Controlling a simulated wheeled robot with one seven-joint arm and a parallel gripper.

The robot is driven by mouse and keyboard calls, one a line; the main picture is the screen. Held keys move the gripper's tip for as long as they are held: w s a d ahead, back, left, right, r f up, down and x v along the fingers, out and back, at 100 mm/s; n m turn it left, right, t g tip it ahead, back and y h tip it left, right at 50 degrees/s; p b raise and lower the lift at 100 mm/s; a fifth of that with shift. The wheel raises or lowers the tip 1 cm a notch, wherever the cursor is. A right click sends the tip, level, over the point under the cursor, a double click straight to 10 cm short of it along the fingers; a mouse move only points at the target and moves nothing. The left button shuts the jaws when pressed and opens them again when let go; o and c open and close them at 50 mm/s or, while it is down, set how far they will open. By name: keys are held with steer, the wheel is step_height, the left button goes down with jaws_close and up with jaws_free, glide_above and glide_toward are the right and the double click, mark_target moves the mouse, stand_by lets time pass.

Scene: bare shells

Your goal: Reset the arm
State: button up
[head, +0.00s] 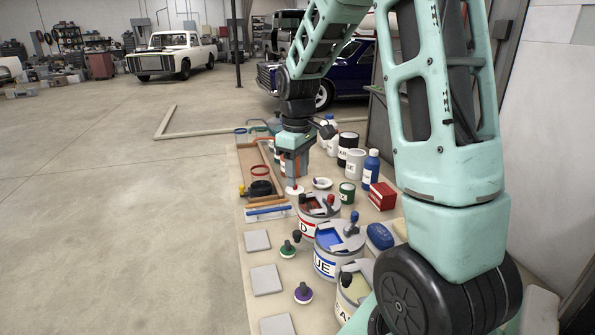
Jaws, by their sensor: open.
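My teal arm (446,130) rises at the right of the head view and bends over the work surface. Its wrist hangs down, and my gripper (293,176) points downward above the far part of the surface. My gripper is open. The fingers are small and partly blend with items behind them. A small white and red item (294,190) shows just below the fingertips; I cannot tell whether they touch it.
Under the arm are a red-labelled can (306,228), a blue-labelled can (325,262) and another can (348,296). A blue bottle (371,170) and red box (382,196) stand to the right. Flat grey tiles (265,280) lie at left. Open floor lies left.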

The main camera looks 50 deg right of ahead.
stand_by(0.4)
steer(key=s+a+n, duration=0.1)
steer(key=s+a, duration=0.1)
steer(key=a, duration=0.9)
steer(key=s+a+n, duration=0.2)
steer(key=s+a, duration=0.1)
steer(key=a, duration=0.9)
steer(key=s+a+f+n, duration=0.1)
steer(key=s+a+n, duration=0.1)
steer(key=s+a, duration=1)
steer(key=s, duration=0.3)
steer(key=shift+s+f+y, duration=0.25)
steer(key=shift+s+y, duration=0.05)
steer(key=shift+s, duration=0.05)
